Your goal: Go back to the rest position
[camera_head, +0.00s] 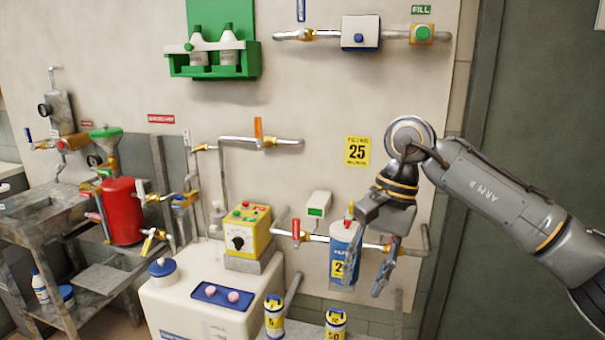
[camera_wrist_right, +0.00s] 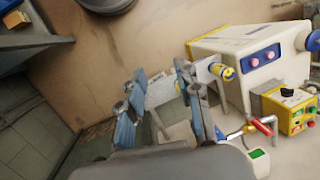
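My right gripper (camera_head: 365,280) hangs pointing down in front of the wall, its arm coming in from the right in the head view. Its two fingers are spread with a gap between them, and nothing shows held. In the right wrist view the gripper (camera_wrist_right: 160,88) is also open and empty. A blue and white filter canister (camera_head: 345,232) with a yellow label stands on the wall pipe behind the left finger, which partly hides it. I cannot tell from the head view how far apart they are. My left gripper is not in view.
A white tank (camera_head: 190,308) with a yellow control box (camera_head: 247,230) stands left of the gripper. Yellow-labelled cans (camera_head: 335,322) stand below it. Pipes with a red-handled valve (camera_head: 297,230) run along the wall. A dark door (camera_head: 545,100) is at right.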

